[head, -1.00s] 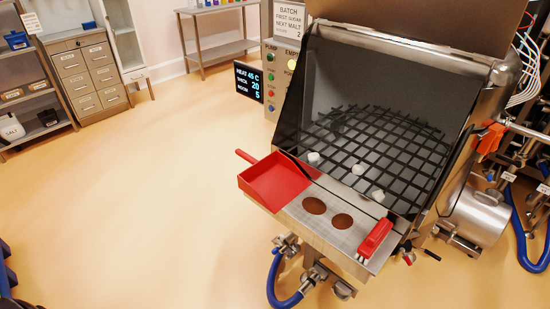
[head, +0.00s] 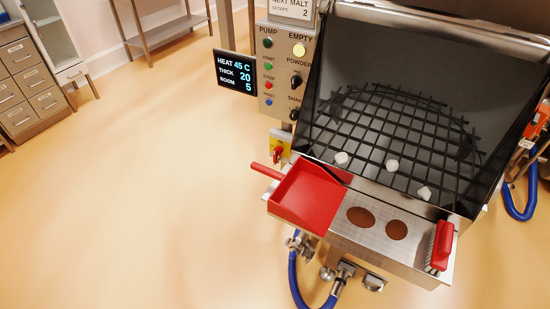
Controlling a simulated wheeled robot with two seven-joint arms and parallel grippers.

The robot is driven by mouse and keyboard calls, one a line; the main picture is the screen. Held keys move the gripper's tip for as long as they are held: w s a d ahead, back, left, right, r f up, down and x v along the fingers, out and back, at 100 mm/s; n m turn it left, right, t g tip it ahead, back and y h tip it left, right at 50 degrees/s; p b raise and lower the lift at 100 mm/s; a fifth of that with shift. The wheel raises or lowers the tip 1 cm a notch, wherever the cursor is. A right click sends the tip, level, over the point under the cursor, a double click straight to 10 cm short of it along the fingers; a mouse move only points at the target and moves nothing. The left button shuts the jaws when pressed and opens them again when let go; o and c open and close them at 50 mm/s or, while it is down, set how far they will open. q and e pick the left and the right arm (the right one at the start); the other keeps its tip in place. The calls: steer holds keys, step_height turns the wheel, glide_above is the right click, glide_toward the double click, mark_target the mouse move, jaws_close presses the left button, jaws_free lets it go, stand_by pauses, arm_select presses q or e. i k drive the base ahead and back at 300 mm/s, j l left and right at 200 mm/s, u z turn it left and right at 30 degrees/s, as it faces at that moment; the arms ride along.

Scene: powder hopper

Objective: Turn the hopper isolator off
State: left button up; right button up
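The hopper isolator appears to be the red rotary handle (head: 278,153) on a yellow plate (head: 281,145). It sits low on the hopper's left side, below the control panel (head: 284,72) and just above the red scoop's handle. The red knob's exact setting is too small to tell. The hopper (head: 395,110) has a dark grid inside with a few white lumps on it. Neither of my grippers shows in the head view.
A red scoop (head: 308,196) and a red-handled brush (head: 441,246) lie on the hopper's front shelf (head: 350,240). A display (head: 236,74) stands left of the panel. Blue hoses (head: 296,283) hang below. The floor (head: 140,190) on the left is clear.

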mark_target(277, 150)
steer(key=i+j+z, duration=0.1)
steer(key=i+j, duration=0.2)
steer(key=i+j+z, duration=0.1)
steer(key=i+j, duration=0.2)
steer(key=i+j+z, duration=0.1)
steer(key=i+j, duration=0.15)
steer(key=j, duration=0.2)
steer(key=i+j, duration=0.25)
steer(key=j, duration=0.15)
steer(key=i+j+z, duration=0.15)
steer(key=j, duration=0.25)
steer(key=i, duration=0.1)
